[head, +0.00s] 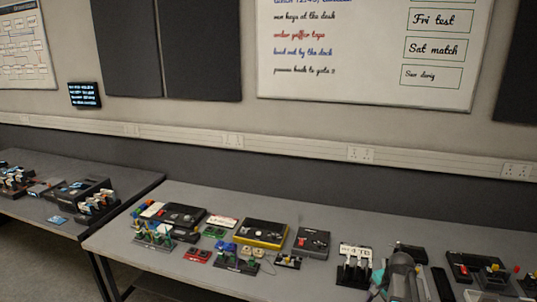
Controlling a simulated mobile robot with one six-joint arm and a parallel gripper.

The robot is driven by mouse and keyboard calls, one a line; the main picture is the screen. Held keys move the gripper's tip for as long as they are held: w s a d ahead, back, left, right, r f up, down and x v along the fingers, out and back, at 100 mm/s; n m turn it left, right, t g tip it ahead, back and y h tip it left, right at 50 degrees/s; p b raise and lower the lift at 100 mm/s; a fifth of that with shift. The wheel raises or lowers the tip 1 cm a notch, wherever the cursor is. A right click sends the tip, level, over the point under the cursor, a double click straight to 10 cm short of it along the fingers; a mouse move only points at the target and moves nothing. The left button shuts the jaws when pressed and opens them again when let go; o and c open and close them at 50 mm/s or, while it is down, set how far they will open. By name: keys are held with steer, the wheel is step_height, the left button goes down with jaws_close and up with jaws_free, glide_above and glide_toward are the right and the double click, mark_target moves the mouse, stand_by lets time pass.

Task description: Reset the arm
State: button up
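A grey rounded shape (402,272) at the lower right, in front of the long table, looks like the end of my arm with my gripper. The bottom edge of the picture cuts it off. I cannot make out its fingertips, whether they are open or shut, or whether they hold anything. It overlaps part of the table and the small devices there. I cannot tell whether it touches any of them.
The long grey table (140,268) carries a yellow-edged box (262,234), a dark box (312,242), a holder with white-topped levers (354,262) and several small boards. A second table (40,212) with devices stands left. A whiteboard (330,60) hangs on the wall.

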steer(key=s+a+f+n+g, duration=0.1)
steer(key=s+a+f+n, duration=0.2)
steer(key=a+n, duration=0.35)
steer(key=s+a+f+n, duration=0.2)
steer(key=a+f+n, duration=0.15)
steer(key=a, duration=0.55)
steer(key=s+a+f+n+g, duration=0.1)
steer(key=s+a+f+n, duration=0.15)
steer(key=a+n, duration=0.35)
steer(key=s+a+f+m+g+b, duration=0.1)
steer(key=s+f+g+b, duration=0.4)
steer(key=s+f+b, duration=0.7)
steer(key=s+f, duration=1.3)
steer(key=f, duration=0.4)
steer(key=shift+s+h, duration=0.3)
steer(key=shift+s, duration=0.05)
steer(key=shift+a, duration=0.1)
